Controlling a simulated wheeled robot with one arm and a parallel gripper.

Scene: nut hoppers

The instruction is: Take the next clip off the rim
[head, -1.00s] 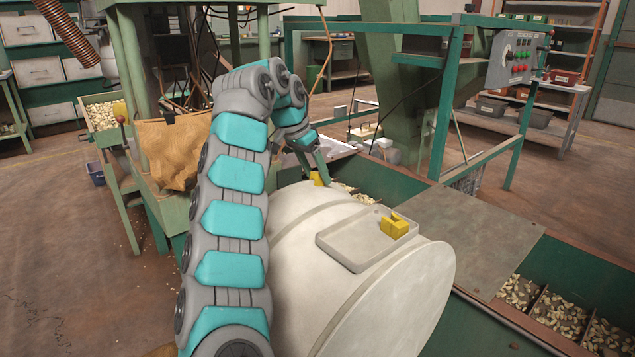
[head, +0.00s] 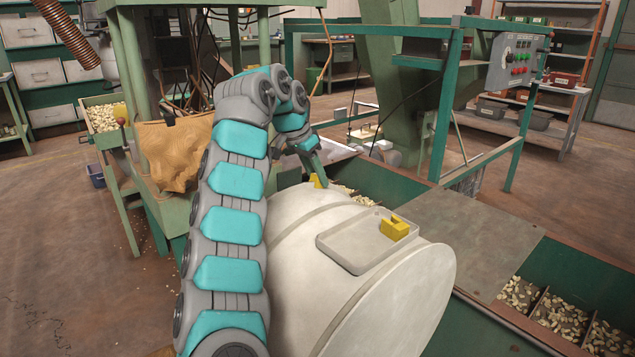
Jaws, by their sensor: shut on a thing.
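A yellow clip (head: 316,182) sits at the far rim of the large white drum (head: 290,235), partly hidden. My gripper (head: 318,178) reaches down to it from behind my arm and is shut on it. The fingertips are small and partly covered in this view, so I cannot tell whether the clip is clear of the rim. A second yellow clip (head: 394,228) lies in the shallow grey tray (head: 345,253) on top of the drum.
Green hoppers with nuts (head: 560,314) are at the lower right, beside a flat grey cover plate (head: 460,235). A green frame with a control box (head: 518,58) rises behind the drum.

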